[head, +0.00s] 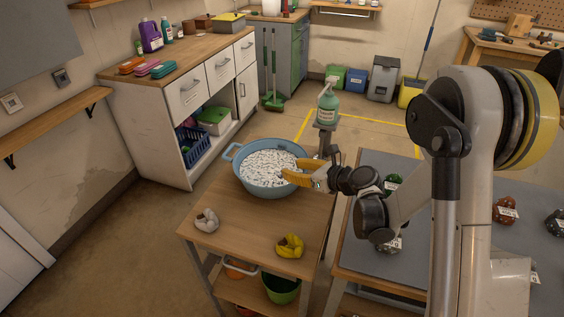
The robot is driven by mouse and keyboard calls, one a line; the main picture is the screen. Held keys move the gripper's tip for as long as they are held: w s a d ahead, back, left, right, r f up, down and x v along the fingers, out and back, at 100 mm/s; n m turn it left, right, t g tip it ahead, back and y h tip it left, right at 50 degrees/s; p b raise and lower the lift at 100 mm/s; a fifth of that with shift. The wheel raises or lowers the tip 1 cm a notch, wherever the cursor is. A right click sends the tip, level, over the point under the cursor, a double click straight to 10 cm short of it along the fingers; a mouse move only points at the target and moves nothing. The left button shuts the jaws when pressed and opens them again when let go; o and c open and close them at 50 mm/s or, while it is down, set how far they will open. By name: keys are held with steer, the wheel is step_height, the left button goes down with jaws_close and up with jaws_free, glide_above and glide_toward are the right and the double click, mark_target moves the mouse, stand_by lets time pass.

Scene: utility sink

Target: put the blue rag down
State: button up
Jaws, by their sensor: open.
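I cannot make out a blue rag in the head view. My gripper (288,171) has orange-yellow fingers and is open, at the right side of a round blue basin (239,182), with its fingertips over the basin's rim area. The basin is filled with white speckled or foamy contents (266,167), and I see no rag on them. A grey crumpled rag (207,220) lies on the wooden cart top (245,222) in front of the basin at the left. A yellow crumpled rag (290,246) lies at the front right.
A green bottle (327,107) stands on a stand behind my gripper. A grey-topped table (357,250) with several dark lumpy items is at the right, partly behind my arm. Buckets sit on the cart's lower shelf. The cart top between the two rags is clear.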

steer(key=d+r+m+t+h, duration=0.1)
steer(key=d+r+m+t, duration=0.2)
steer(key=r, duration=0.4)
steer(key=d+r+m+t+h, duration=0.1)
steer(key=d+r+m+t, duration=0.1)
steer(key=r+m, duration=0.4)
steer(key=d+r+m+t+h, duration=0.1)
steer(key=d+r+m+t, duration=0.15)
steer(key=r, duration=0.55)
steer(key=s+d+r+m+t+h, duration=0.25)
steer(key=d+r+m+h, duration=0.45)
steer(key=m, duration=0.5)
steer(key=s+d+f+m+g+h, duration=0.2)
steer(key=s+d+m+g+h, duration=0.15)
steer(key=s+d+m, duration=0.4)
steer(key=s+a+f+m+g+y, duration=0.2)
steer(key=s+f+m, duration=0.4)
steer(key=s, duration=0.4)
steer(key=s+a+f+m+g+y, duration=0.2)
steer(key=s+a+f+m+g, duration=0.3)
steer(key=s, duration=0.5)
steer(key=f+m+g+p, duration=0.1)
steer(key=m+g, duration=0.1)
steer(key=m, duration=0.1)
steer(key=shift+s+a+f, duration=0.25)
steer(key=shift+s+f, duration=0.05)
steer(key=shift+s, duration=0.05)
stand_by(1.3)
